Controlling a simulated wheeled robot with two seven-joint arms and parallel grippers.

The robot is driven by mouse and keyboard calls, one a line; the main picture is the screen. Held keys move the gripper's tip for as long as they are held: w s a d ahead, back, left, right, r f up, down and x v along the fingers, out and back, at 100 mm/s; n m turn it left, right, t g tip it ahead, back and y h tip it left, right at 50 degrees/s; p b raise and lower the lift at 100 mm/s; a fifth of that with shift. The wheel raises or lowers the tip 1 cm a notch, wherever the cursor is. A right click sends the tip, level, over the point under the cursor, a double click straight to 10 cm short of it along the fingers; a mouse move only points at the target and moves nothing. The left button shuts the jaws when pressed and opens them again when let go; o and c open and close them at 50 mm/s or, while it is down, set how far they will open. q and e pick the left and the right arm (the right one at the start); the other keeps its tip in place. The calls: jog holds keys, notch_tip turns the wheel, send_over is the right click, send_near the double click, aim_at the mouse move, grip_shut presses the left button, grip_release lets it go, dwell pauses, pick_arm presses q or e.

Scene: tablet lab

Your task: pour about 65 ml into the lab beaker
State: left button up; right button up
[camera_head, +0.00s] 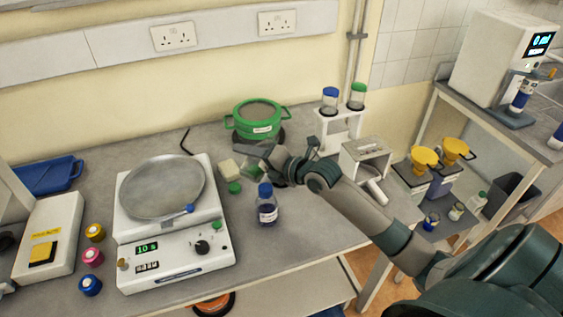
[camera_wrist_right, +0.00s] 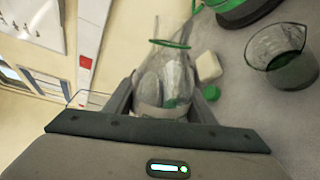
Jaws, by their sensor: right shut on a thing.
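My right gripper (camera_head: 263,158) reaches over the bench and is shut on a clear bottle with a green neck ring. The bottle (camera_wrist_right: 165,78) fills the space between the fingers (camera_wrist_right: 160,105) in the wrist view; its exact tilt is hard to tell. The lab beaker (camera_wrist_right: 280,60) stands on the bench to the right in the wrist view, apart from the bottle, with dark liquid inside. In the head view the beaker is mostly hidden behind my gripper. A green cap (camera_head: 235,188) lies on the bench near a pale block (camera_head: 229,170). My left gripper is not in view.
A green pot (camera_head: 258,118) stands behind my gripper. A blue-capped bottle (camera_head: 267,205) stands in front of it. A balance (camera_head: 175,260) is at left, and a white rack (camera_head: 340,128) with capped bottles is at right. Bare bench lies in front of the blue-capped bottle.

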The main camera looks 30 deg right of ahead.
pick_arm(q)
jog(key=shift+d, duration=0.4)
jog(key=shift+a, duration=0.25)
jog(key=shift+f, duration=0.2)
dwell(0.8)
